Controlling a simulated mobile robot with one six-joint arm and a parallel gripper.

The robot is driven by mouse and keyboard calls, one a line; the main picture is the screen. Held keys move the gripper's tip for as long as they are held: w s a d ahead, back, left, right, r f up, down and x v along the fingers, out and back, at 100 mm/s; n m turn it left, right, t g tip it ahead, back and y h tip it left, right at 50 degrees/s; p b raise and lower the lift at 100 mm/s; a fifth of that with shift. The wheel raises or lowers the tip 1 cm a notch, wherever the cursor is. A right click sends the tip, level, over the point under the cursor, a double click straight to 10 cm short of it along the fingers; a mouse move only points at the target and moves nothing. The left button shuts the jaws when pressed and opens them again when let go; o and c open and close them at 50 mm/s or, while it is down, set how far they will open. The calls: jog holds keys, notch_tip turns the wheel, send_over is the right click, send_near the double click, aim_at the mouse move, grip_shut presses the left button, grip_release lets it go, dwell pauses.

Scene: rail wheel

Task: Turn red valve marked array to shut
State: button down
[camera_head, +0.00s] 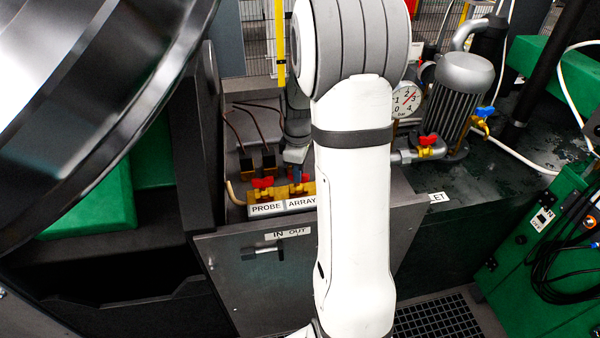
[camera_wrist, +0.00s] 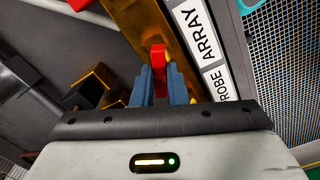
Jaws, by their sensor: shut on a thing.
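The red ARRAY valve handle (camera_wrist: 158,57) stands between the blue fingers of my gripper (camera_wrist: 160,82) in the wrist view, and the fingers are shut on it. In the head view my gripper (camera_head: 297,178) reaches down onto the valve behind the ARRAY label (camera_head: 300,203). My arm hides part of the manifold there. The handle's full shape and the valve body are mostly hidden by my fingers.
The red PROBE valve (camera_head: 263,183) is close by on the left, above its PROBE label (camera_head: 266,209). A gauge (camera_head: 407,100), a pump motor (camera_head: 463,85) and another red valve (camera_head: 428,140) stand at the right. A lever (camera_head: 263,250) sits on the panel below.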

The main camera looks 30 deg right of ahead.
jog(key=m, duration=0.4)
jog(key=shift+m, duration=2.4)
jog(key=m, duration=0.4)
jog(key=c, duration=1.3)
grip_release()
